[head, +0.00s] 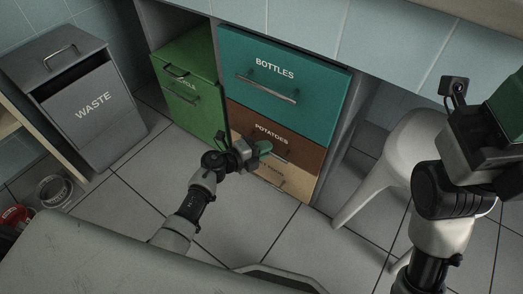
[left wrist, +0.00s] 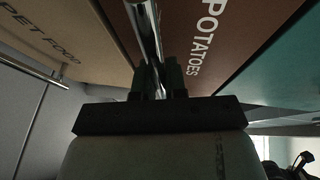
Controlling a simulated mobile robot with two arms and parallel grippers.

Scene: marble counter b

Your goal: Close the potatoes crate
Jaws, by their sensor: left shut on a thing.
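The potatoes crate (head: 305,152) has a brown front lettered POTATOES, below the teal bottles crate and above the tan pet food crate. In the head view its front looks about in line with the bottles front. Its brown front (left wrist: 205,40) also fills the middle of the left wrist view. My left gripper (head: 264,148) is at this front, shut on the crate's silver bar handle (left wrist: 147,35), which runs between the fingers in the wrist view. It hides part of the handle in the head view. My right gripper (head: 510,105) is at the right edge, partly cut off.
The bottles crate (head: 320,98) and a green crate (head: 188,70) are nearby. The pet food crate (head: 297,183) is below. A grey waste bin (head: 70,135) stands left, a white stool (head: 400,150) right. Tiled floor (head: 245,225) lies open in front.

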